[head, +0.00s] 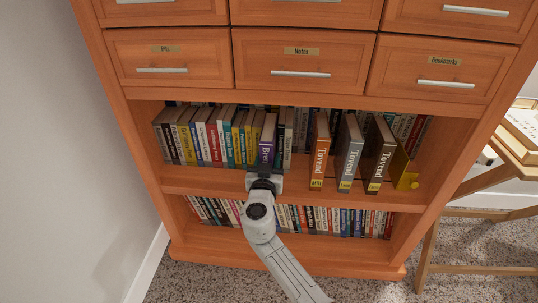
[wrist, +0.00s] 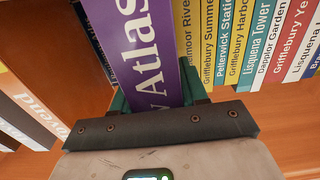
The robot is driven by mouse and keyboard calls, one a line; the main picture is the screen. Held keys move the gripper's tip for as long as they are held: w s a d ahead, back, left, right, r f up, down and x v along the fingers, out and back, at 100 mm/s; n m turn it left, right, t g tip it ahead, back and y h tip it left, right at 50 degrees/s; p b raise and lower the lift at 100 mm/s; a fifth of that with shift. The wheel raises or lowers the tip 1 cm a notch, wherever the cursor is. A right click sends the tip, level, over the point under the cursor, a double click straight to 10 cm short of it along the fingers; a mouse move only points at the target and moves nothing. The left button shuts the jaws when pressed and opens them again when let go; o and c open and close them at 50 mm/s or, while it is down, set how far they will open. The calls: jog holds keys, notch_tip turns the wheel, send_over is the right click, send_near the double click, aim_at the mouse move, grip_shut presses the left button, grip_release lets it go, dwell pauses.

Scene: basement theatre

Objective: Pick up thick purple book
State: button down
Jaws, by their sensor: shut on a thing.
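The thick purple book (head: 266,151) stands upright on the upper open shelf, at the right end of a row of books, with a few darker books just right of it. In the wrist view the purple book (wrist: 143,50) shows its spine with white lettering reading "Atlas". My gripper (head: 265,174) is at the book's lower spine, and in the wrist view its jaws (wrist: 155,98) are closed on both sides of the spine. The book's rear part is hidden between its neighbours.
Three thick "Tovend" books, orange (head: 319,152), grey (head: 350,153) and dark brown (head: 379,155), stand right of it, beside a yellow bookend (head: 405,172). Labelled drawers (head: 300,62) are above and a lower book row (head: 310,219) is below. A wooden stand (head: 480,185) is at right.

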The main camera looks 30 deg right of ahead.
aim_at(268, 150)
jog(key=shift+r, duration=0.15)
jog(key=shift+r+p, duration=0.3)
jog(key=shift+r, duration=0.25)
notch_tip(268, 150, up, 2)
jog(key=shift+r+p, duration=0.15)
jog(key=shift+p, duration=0.4)
jog(key=p+v, duration=0.2)
jog(key=v, duration=1.6)
jog(key=shift+w+r, duration=0.1)
jog(key=shift+w, duration=0.05)
jog(key=b+x, duration=1)
jog(key=x, duration=1.1)
dwell(2.9)
